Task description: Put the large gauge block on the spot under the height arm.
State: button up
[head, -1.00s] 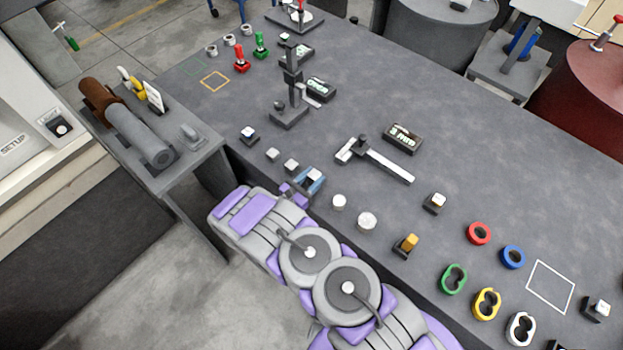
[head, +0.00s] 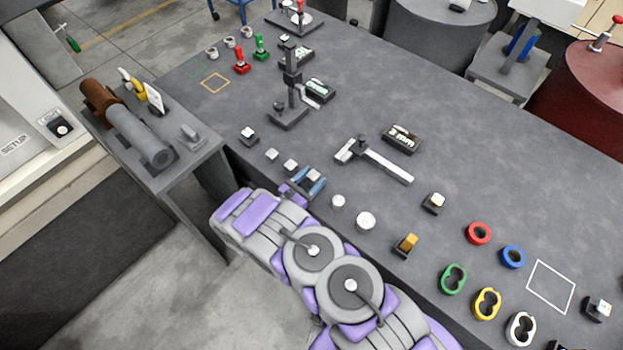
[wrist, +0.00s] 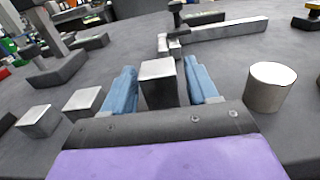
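The large gauge block (wrist: 158,84), a grey block with a pale top, stands upright between my gripper's blue fingers in the wrist view. In the head view it shows at the gripper (head: 314,176). My gripper (wrist: 160,88) is open around it, with a narrow gap on each side. Two smaller gauge blocks (wrist: 82,103) (wrist: 38,120) stand to the left; in the head view they are up and left of my gripper. The height arm is on a dark stand (head: 292,90) farther back. The spot under it is hard to make out.
Two silver cylinders (head: 366,221) (head: 338,201) stand right of my gripper. A caliper (head: 375,160) lies behind it, by a dark display (head: 402,138). Another display (head: 320,90) stands beside the height stand. A dark block with a pale top (head: 249,135) sits near the table's edge.

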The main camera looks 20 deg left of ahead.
jog(key=shift+o, duration=0.7)
jog(key=shift+s+d+f, duration=0.2)
jog(key=shift+s+f, duration=0.05)
jog(key=shift+f, duration=0.5)
jog(key=shift+s, duration=0.1)
jog(key=shift+r+p, duration=0.2)
jog(key=shift+p, duration=0.1)
jog(key=shift+s+a, duration=0.15)
jog(key=shift+s, duration=0.05)
jog(key=r+p+v, duration=0.1)
jog(key=p+v, duration=0.2)
jog(key=v, duration=1.3)
jog(key=shift+a+r, duration=0.35)
jog(key=shift+a, duration=0.15)
jog(key=shift+r, duration=0.1)
